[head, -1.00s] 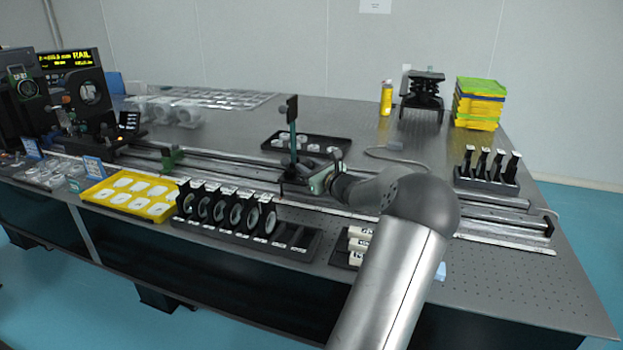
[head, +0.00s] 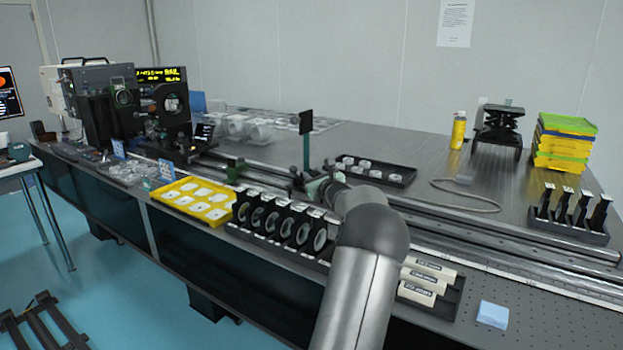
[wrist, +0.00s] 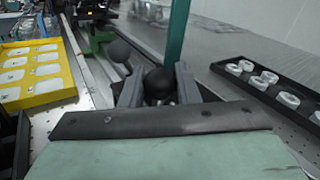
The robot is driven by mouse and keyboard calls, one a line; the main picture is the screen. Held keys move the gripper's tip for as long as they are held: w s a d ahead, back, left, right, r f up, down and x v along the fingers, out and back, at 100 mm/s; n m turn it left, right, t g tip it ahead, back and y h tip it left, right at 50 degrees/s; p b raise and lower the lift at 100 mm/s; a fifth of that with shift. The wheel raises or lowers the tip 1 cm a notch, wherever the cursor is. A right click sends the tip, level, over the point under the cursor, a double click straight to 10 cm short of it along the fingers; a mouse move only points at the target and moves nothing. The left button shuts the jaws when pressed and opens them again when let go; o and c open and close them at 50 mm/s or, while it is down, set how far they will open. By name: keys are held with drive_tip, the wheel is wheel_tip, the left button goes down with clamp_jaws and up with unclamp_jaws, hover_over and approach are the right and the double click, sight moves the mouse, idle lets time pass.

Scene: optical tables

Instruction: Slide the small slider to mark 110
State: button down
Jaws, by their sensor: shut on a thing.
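The slider that I hold sits on the long rail (head: 480,248) and carries an upright teal post with a dark square plate (head: 306,123) on top. In the wrist view the post (wrist: 177,32) rises just beyond my fingers. My gripper (wrist: 160,88) is shut on a black ball knob (wrist: 160,78) at the slider's near side. In the head view my gripper (head: 318,187) is small and partly hidden by my arm. A second, green slider (head: 235,168) stands farther left along the rail. Marks on the rail's scale are too small to read.
A yellow tray (head: 160,206) and a rack of black-framed lenses (head: 288,232) line the front, close to the rail. A black tray (head: 400,182) with white round parts lies behind. The rail between the two sliders looks clear.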

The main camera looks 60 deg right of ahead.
drive_tip(key=c, duration=1.1)
unclamp_jaws()
drive_tip(key=shift+c, duration=0.2)
drive_tip(key=v, duration=1.7)
drive_tip(key=shift+s, duration=0.2)
drive_tip(key=shift+a, duration=0.15)
